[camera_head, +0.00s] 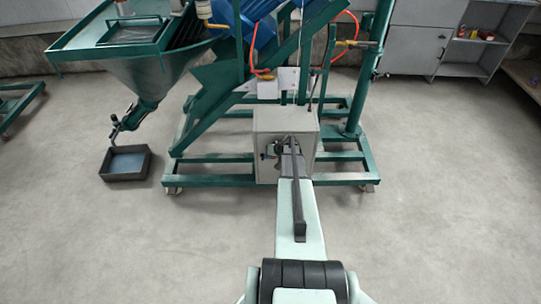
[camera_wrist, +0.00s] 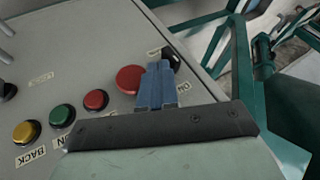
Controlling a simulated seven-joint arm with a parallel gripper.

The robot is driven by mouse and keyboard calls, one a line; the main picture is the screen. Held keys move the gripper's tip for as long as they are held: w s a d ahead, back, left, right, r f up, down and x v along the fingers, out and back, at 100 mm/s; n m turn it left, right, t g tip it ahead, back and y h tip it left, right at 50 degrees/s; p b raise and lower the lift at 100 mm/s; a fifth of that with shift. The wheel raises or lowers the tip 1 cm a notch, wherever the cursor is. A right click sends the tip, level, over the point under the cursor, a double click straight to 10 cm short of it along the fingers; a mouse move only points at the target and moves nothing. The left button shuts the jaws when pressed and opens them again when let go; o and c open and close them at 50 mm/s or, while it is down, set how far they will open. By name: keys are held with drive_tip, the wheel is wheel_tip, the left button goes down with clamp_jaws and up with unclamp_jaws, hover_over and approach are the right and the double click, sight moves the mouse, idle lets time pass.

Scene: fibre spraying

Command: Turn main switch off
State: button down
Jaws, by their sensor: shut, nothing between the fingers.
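The grey control box (camera_head: 268,122) stands on the green machine frame, with my arm reaching to its front. In the wrist view its panel (camera_wrist: 85,45) fills the left and middle. A black rotary switch (camera_wrist: 169,54) with small labels around it, partly hidden, is probably the main switch; which way it points is unclear. My gripper (camera_wrist: 158,66) has blue fingers, shut and empty, with the tips right beside this switch. I cannot tell if they touch it. A large red button (camera_wrist: 130,79) sits just left of the fingers.
Red (camera_wrist: 96,100), green (camera_wrist: 62,117) and yellow (camera_wrist: 27,132) buttons line the panel's left side. Green frame bars (camera_wrist: 242,65) stand right of the box. In the head view, a hopper (camera_head: 150,72) and a dark tray (camera_head: 125,174) are at left. The floor in front is clear.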

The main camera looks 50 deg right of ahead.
sight(262, 156)
drive_tip(key=shift+w+a+r, duration=0.55)
idle(1.1)
drive_tip(key=shift+w+a, duration=0.1)
drive_tip(key=shift+w+a+r+n+g+h, duration=0.1)
drive_tip(key=shift+w+a+n+g+h, duration=0.1)
drive_tip(key=shift+g+h, duration=0.4)
drive_tip(key=shift+w+a+r+n+g+h, duration=0.1)
drive_tip(key=shift+w+a+n+g+h, duration=0.1)
drive_tip(key=shift+g+h, duration=0.35)
drive_tip(key=shift+w+a+f+n+g+h, duration=0.1)
drive_tip(key=shift+w+a+n+g+h, duration=0.1)
drive_tip(key=shift+g+h, duration=0.3)
drive_tip(key=shift+w+a+n+g+h, duration=0.15)
drive_tip(key=shift+g+h, duration=0.2)
drive_tip(key=shift+g, duration=0.2)
drive_tip(key=shift+w+a, duration=0.2)
drive_tip(key=shift+w, duration=0.05)
drive_tip(key=shift+r, duration=0.75)
